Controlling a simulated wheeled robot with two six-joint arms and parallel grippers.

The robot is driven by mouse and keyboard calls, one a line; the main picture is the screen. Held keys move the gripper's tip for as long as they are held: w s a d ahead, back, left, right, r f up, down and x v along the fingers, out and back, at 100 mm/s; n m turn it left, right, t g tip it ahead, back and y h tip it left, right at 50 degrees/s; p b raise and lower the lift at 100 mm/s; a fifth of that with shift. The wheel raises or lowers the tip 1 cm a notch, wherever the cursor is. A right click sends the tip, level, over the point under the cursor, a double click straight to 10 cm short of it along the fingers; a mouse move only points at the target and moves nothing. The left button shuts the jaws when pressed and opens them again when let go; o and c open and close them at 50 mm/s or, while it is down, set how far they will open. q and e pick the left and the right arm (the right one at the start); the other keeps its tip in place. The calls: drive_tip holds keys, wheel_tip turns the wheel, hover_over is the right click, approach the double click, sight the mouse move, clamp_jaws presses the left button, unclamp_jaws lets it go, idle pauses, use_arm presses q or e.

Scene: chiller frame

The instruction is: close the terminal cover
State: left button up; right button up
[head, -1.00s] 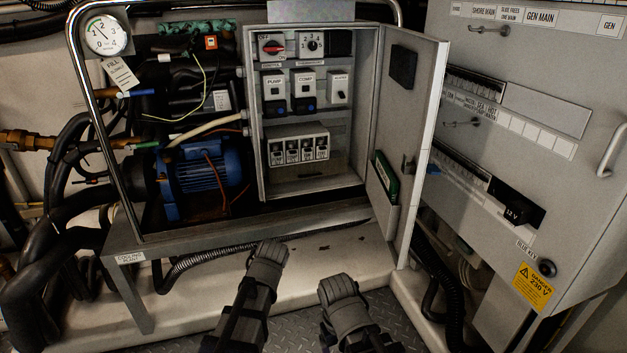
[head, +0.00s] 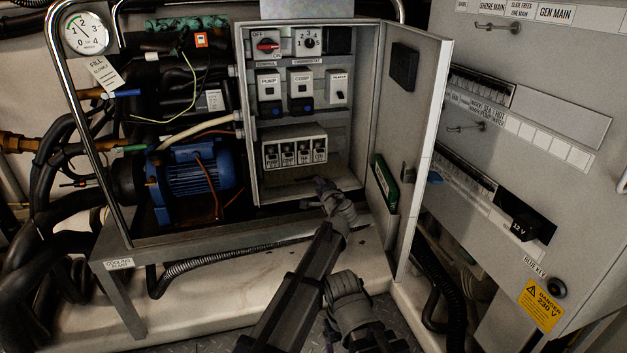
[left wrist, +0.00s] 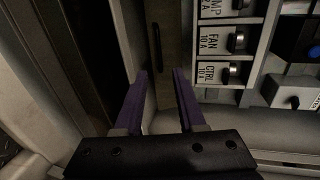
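The open grey control box (head: 355,100) holds a white fuse block (head: 295,150) low inside. Below that block is a brownish panel (head: 285,175), which I take for the terminal cover, though its hinge and position are unclear. In the left wrist view the panel (left wrist: 163,20) shows a dark slot-like handle (left wrist: 157,47) beside the fuse block (left wrist: 225,45). My left gripper (head: 324,186) is at the box's lower front edge. Its purple fingers (left wrist: 160,72) are apart with nothing between them, pointing at the panel. My right gripper (head: 345,285) is lower, before the white ledge; its fingers are not clear.
The box door (head: 412,140) stands open on the right, with a green item in its pocket (head: 385,183). A blue motor (head: 195,175) and hoses are left. A grey panel (head: 560,170) stands at far right. A metal rail (head: 90,150) frames the left side.

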sight(312, 179)
use_arm(q)
drive_tip(key=b+x, duration=0.2)
drive_tip(key=x, duration=0.5)
drive_tip(key=shift+w+a+f, duration=0.15)
drive_tip(key=shift+w, duration=0.15)
clamp_jaws()
